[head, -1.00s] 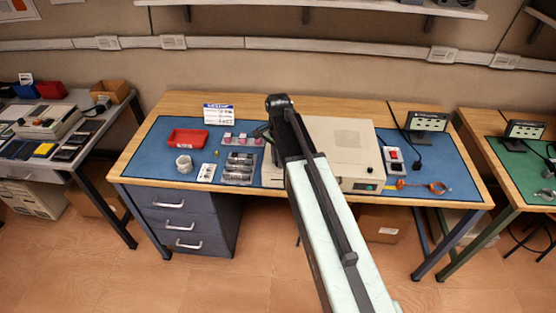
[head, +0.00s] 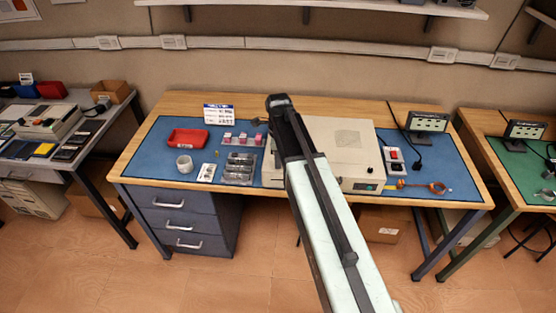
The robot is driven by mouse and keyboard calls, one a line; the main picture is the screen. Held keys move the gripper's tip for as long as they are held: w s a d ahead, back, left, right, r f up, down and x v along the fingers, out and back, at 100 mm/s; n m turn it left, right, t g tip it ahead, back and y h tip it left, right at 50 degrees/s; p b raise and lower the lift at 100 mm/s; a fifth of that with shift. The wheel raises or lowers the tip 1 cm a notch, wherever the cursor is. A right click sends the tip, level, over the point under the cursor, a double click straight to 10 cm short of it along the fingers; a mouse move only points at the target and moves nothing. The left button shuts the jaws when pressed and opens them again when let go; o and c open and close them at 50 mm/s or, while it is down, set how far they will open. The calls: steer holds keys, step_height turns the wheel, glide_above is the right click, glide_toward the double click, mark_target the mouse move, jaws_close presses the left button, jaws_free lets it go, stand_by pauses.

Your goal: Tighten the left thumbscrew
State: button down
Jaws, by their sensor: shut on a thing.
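The beige case (head: 340,140) stands on the blue mat at the right half of the bench. My arm reaches over its left side. The end of my arm, with my gripper (head: 277,105), is at the case's back left corner. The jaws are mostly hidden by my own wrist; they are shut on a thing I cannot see. The left thumbscrew cannot be made out; that part of the case is covered by my arm.

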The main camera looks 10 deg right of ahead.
steer(key=shift+m, duration=0.4)
steer(key=c, duration=1.3)
jaws_free()
step_height(320, 180, up, 8)
steer(key=p, duration=0.8)
steer(key=shift+f, duration=0.1)
